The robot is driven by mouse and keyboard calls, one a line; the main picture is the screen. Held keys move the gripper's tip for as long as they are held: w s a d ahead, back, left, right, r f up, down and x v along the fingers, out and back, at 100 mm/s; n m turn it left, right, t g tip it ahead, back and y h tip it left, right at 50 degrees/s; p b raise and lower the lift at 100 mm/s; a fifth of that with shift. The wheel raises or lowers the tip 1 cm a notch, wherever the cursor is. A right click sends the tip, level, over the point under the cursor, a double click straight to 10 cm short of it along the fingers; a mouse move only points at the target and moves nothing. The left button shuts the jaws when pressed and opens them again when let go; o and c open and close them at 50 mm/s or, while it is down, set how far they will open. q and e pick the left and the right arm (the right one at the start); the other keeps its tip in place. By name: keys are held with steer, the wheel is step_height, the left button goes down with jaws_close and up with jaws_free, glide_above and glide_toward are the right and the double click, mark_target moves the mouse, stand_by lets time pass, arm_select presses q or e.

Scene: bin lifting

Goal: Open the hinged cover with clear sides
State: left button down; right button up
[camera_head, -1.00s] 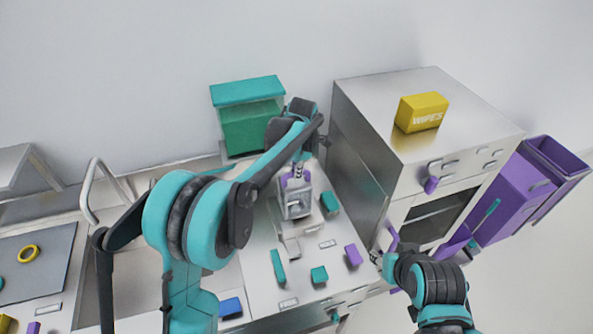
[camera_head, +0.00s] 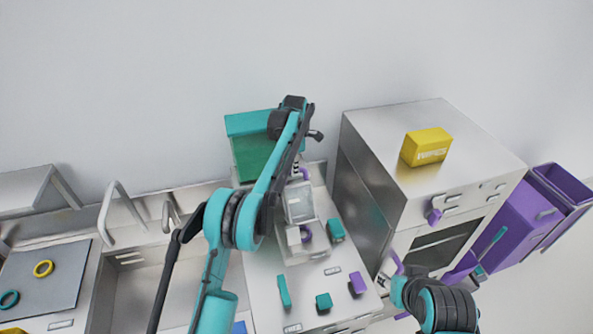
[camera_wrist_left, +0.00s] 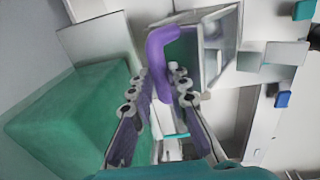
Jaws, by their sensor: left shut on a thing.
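The hinged cover (camera_head: 298,203) is a pale-framed box with clear sides on a small device on the counter. My left gripper (camera_wrist_left: 163,92) is shut on this handle. In the head view my left gripper (camera_head: 300,168) is partly hidden by its arm. My right gripper (camera_head: 393,271) is low by the oven front, its jaws unclear.
A green box with a teal lid (camera_head: 250,123) stands close behind and left of the cover. A steel oven (camera_head: 375,190) with yellow wipes (camera_head: 426,147) on top stands at right. Several small teal and purple blocks lie in front. The sink (camera_head: 140,285) is at left.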

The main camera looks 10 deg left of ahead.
arm_select(q)
steer(key=shift+w+a, duration=0.15)
steer(key=shift+w, duration=0.25)
steer(key=c, duration=1.4)
jaws_free()
steer(key=shift+c, duration=0.2)
steer(key=r, duration=0.7)
steer(key=shift+s+r, duration=0.2)
steer(key=shift+s, duration=0.05)
